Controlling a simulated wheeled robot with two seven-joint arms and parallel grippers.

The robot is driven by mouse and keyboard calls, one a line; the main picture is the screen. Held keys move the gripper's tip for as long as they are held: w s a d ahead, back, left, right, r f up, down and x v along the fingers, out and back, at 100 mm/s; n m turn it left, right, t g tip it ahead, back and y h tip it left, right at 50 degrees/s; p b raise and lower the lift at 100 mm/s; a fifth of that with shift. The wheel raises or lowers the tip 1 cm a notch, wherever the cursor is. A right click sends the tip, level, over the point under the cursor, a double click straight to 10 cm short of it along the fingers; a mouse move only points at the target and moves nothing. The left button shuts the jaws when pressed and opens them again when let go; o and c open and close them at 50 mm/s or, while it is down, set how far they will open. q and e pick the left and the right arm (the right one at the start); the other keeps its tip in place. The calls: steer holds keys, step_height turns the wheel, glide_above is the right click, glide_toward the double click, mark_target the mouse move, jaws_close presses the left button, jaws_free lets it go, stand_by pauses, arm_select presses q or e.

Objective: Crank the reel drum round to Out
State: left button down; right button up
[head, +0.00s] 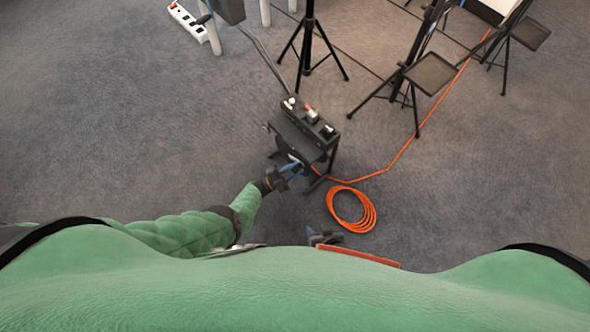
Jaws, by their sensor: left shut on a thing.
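The reel stand (318,152) is a dark frame on the carpet near the middle of the head view. Its drum is mostly hidden under the black top and behind my gripper. An orange cable leaves its lower side. My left gripper (291,171) is at the near left side of the stand, shut on what seems to be the crank handle, which is too small and covered to see clearly. No Out mark is readable. My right gripper (325,238) shows only as a small dark piece beyond my chest; its fingers cannot be made out.
A coil of orange cable (352,209) lies on the floor right of the stand. A black tripod (308,50) stands behind it. More stands with a small dark tray (430,74) are at the upper right. A white power strip (190,22) lies upper left. The left carpet is clear.

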stand_by(0.3)
arm_select(q)
steer(key=c, duration=1.1)
jaws_free()
steer(key=shift+c, duration=0.2)
steer(key=v, duration=0.7)
steer(key=shift+a, duration=0.3)
steer(key=shift+s+f, duration=0.15)
